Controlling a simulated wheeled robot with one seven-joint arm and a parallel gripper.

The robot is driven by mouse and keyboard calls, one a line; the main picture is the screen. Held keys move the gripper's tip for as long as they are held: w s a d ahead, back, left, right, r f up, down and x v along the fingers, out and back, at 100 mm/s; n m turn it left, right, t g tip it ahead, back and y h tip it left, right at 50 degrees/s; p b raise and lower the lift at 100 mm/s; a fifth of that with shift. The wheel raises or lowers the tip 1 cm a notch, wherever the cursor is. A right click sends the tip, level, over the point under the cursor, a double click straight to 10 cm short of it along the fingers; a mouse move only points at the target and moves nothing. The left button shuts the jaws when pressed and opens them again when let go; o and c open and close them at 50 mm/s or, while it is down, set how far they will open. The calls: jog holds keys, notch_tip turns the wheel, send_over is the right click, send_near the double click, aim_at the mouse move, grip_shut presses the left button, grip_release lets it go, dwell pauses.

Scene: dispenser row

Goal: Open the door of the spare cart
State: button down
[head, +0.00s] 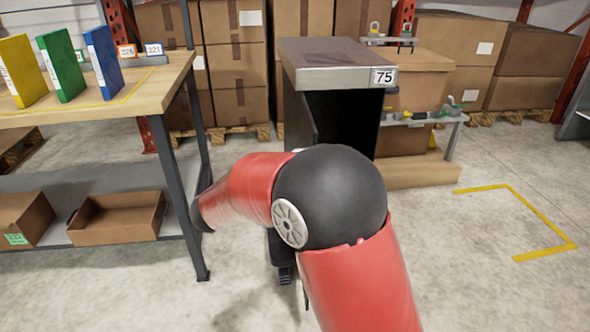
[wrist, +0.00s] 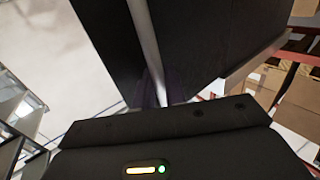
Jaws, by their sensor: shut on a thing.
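The spare cart (head: 327,57) is a tall dark cabinet with a grey top and a tag reading 75. A dark recess (head: 350,118) shows under its top; my arm hides much of the cart's lower part. In the wrist view a dark panel of the cart (wrist: 215,40) fills the upper middle. A long light grey bar handle (wrist: 146,45) runs along it. My gripper (wrist: 157,92) is shut on the bar handle; its fingertips are dim against the dark panel. In the head view my gripper is hidden behind my arm. I cannot tell how far the door stands open.
A workbench (head: 140,92) with several binders stands at left, its leg close to my arm. A low shelf (head: 435,117) with small items stands right of the cart. Stacked boxes (head: 235,60) are behind. Floor (head: 470,255) at right is clear, with yellow tape (head: 525,205).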

jog(key=shift+w+a+r, duration=0.1)
jog(key=shift+w+a, duration=0.05)
dwell(0.3)
jog(key=c, duration=1.6)
grip_release()
jog(key=shift+w, duration=0.1)
jog(key=shift+o, duration=0.2)
jog(key=v, duration=0.7)
jog(key=shift+s+a+b, duration=0.2)
jog(key=shift+a+b, duration=0.15)
